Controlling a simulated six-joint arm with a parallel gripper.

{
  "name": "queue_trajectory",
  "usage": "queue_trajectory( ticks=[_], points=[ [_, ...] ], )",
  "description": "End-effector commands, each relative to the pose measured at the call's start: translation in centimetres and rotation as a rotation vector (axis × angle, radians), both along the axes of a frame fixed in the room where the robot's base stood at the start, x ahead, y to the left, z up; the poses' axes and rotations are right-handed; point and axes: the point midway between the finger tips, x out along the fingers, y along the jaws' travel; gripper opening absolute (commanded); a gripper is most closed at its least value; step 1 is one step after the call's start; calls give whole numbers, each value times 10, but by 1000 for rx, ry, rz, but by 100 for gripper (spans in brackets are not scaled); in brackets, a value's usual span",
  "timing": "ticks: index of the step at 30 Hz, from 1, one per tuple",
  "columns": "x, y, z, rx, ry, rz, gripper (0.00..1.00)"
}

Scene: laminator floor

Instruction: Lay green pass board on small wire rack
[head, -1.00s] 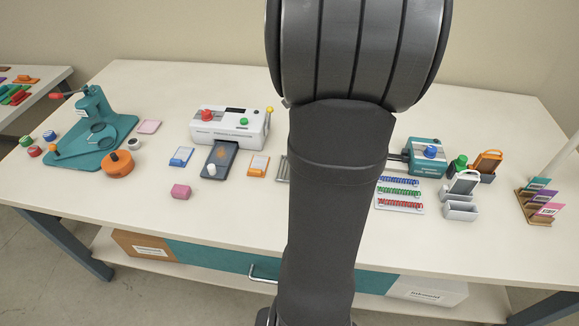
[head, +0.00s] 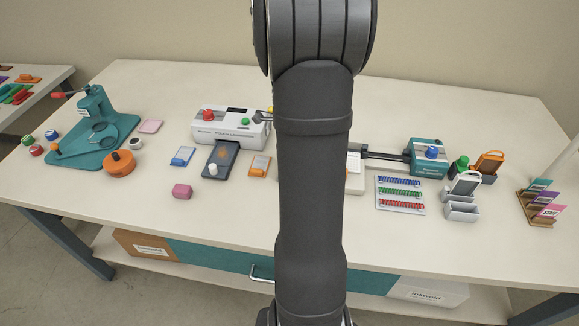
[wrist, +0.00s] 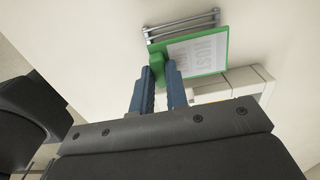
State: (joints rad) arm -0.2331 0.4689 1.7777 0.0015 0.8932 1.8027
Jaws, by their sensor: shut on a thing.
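The green pass board (wrist: 218,62) shows in the wrist view, with a pale printed card on its face. My gripper (wrist: 161,66) is shut on the green tab at its left end, between two blue fingers. The small wire rack (wrist: 182,24), a set of thin silver bars, shows just past the board's upper edge. The board overlaps part of the rack in that view; I cannot tell whether they touch. In the head view my arm hides the gripper, the board and the rack.
A white laminator (head: 228,124) stands left of my arm, with a dark tray (head: 222,160) before it. A blue-framed card (head: 183,156) and an orange-framed card (head: 260,164) lie beside. A teal machine (head: 428,158) and a bead tray (head: 400,196) stand right.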

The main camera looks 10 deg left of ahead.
Motion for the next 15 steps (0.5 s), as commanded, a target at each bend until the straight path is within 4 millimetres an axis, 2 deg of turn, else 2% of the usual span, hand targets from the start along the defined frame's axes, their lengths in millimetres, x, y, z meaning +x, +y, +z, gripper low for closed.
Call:
queue_trajectory(
  ticks=[7,15],
  points=[
    [0,-1,-34,-1,2,0,0],
    [0,-1,-35,0,0,0,0]
  ],
)
